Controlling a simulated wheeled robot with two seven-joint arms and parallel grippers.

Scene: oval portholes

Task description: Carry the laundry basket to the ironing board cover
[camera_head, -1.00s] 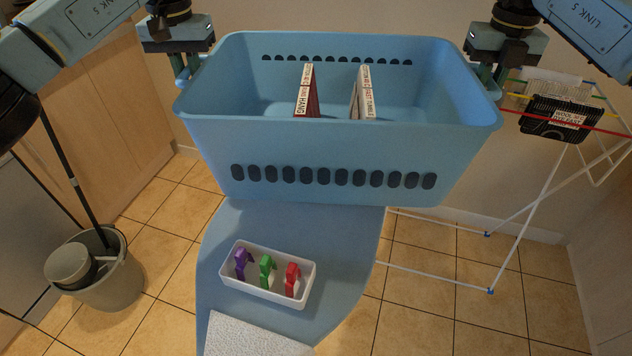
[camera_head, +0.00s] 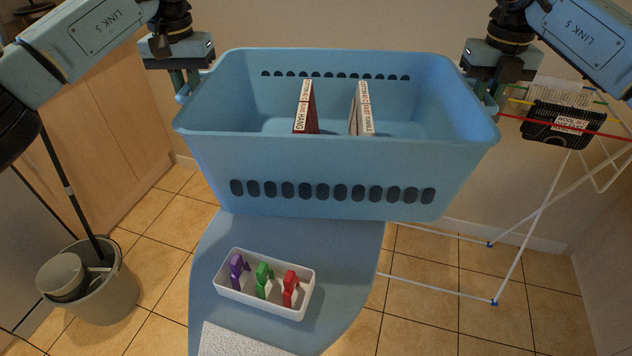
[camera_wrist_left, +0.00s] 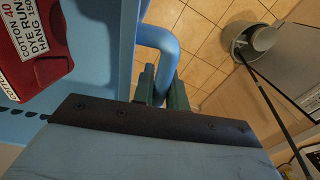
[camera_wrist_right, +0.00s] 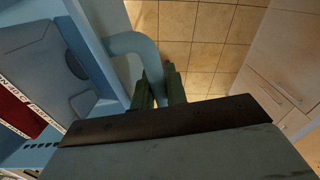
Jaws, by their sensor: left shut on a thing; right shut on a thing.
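The light-blue laundry basket (camera_head: 330,170) hangs upright and level between my two grippers, above and behind a blue-grey rounded board surface, which looks like the ironing board cover (camera_head: 340,260). Whether the basket's underside touches it is hidden. Two upright labelled items, one red (camera_head: 311,108) and one pale (camera_head: 353,112), stand inside. My left gripper (camera_head: 183,90) is shut on the left loop handle, which shows in the left wrist view (camera_wrist_left: 158,40). My right gripper (camera_head: 487,92) is shut on the right loop handle, which shows in the right wrist view (camera_wrist_right: 132,45).
A white tray (camera_head: 265,307) with purple, green and red pegs and a white textured thing (camera_head: 235,342) lie on the board's near part. A grey bucket (camera_head: 105,295) stands on the floor at left. A white drying rack (camera_head: 535,225) with a black basket (camera_head: 555,125) stands at right.

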